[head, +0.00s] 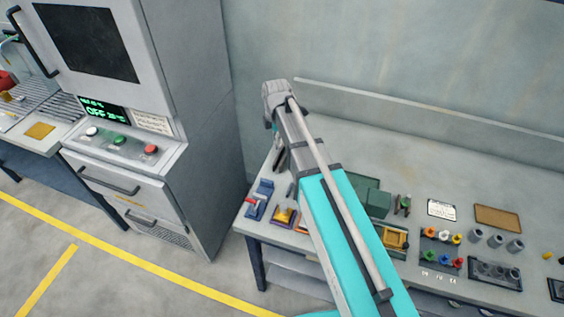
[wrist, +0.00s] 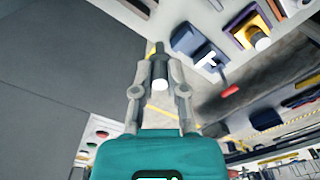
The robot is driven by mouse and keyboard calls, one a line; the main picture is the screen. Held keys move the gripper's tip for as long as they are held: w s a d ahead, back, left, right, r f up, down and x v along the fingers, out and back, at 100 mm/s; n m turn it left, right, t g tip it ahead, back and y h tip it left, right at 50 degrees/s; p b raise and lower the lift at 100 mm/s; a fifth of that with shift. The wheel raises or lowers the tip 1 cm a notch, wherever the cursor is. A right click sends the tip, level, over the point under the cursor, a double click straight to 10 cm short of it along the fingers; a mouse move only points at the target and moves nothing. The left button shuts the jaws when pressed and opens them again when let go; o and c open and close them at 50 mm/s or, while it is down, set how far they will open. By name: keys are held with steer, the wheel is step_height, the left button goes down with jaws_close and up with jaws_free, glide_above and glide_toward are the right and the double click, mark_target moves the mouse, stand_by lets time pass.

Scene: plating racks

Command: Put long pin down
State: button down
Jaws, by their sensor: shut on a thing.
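In the wrist view my gripper (wrist: 160,62) is shut on a long pin (wrist: 159,69). The pin is a dark cylinder with a pale round end facing the camera. It sits between the two grey fingers, and its far part is foreshortened. In the wrist view grey floor with a yellow line shows beyond it, beside the edge of the workbench. In the head view my arm reaches over the left end of the workbench (head: 440,155), and the arm hides most of the gripper and the pin.
A blue block (head: 260,201) with a red-handled tool and a yellow-topped piece (head: 284,214) stand at the bench's left front. A grey machine cabinet (head: 205,120) stands left of the bench. Green boxes (head: 371,197), coloured knobs (head: 443,237) and grey cylinders (head: 495,241) lie right. The back of the bench is clear.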

stand_by(0.4)
steer(key=s+a+n, duration=0.1)
steer(key=s+a, duration=0.5)
steer(key=a, duration=0.2)
steer(key=shift+s+a, duration=0.15)
steer(key=shift+a, duration=0.15)
steer(key=shift+f, duration=0.15)
steer(key=w+d+f+b, duration=0.8)
steer(key=w+f+b, duration=0.1)
steer(key=w, duration=0.1)
steer(key=shift+d, duration=0.4)
